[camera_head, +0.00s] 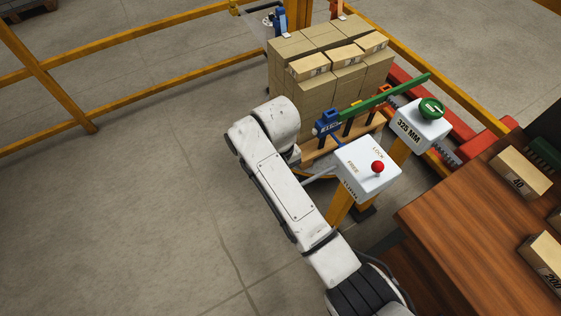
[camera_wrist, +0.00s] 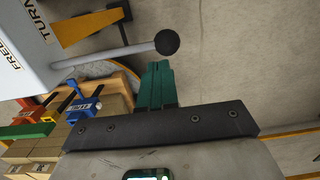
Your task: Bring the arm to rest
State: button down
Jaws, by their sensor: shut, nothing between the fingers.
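My gripper (camera_wrist: 157,68) shows in the wrist view as teal fingers closed together with nothing between them. A grey lever with a black ball knob (camera_wrist: 167,42) lies just beyond the fingertips; whether they touch I cannot tell. The lever comes from a white control box (camera_wrist: 28,45) marked FREE and TURN. In the head view my white arm reaches up and left from the bottom, its end bent over beside the white box (camera_head: 366,170) marked LOCK and FREE, which has a red knob (camera_head: 378,167). My gripper is hidden behind the arm there.
Stacked cardboard bricks (camera_head: 312,88) stand behind the arm's end, with a green bar (camera_head: 385,95) and blue clamp (camera_head: 327,122) nearby. A second box (camera_head: 418,122) reads 325 MM. A wooden table (camera_head: 470,225) is at right. Open floor (camera_head: 130,220) lies left, inside yellow rails (camera_head: 150,93).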

jog(key=s+d+f+m+y, duration=0.1)
jog(key=s+d+f+m, duration=0.15)
jog(key=s+d, duration=0.55)
jog(key=s+d+f+m, duration=0.1)
jog(key=s+d+f, duration=0.2)
jog(key=s+d, duration=0.45)
jog(key=s+d+r+m+t, duration=0.1)
jog(key=s+d+r+m, duration=0.2)
jog(key=s+d, duration=1)
jog(key=shift+d+r+m+t+h, duration=0.3)
jog(key=shift+d+r+m+h, duration=0.15)
jog(key=shift+d, duration=0.45)
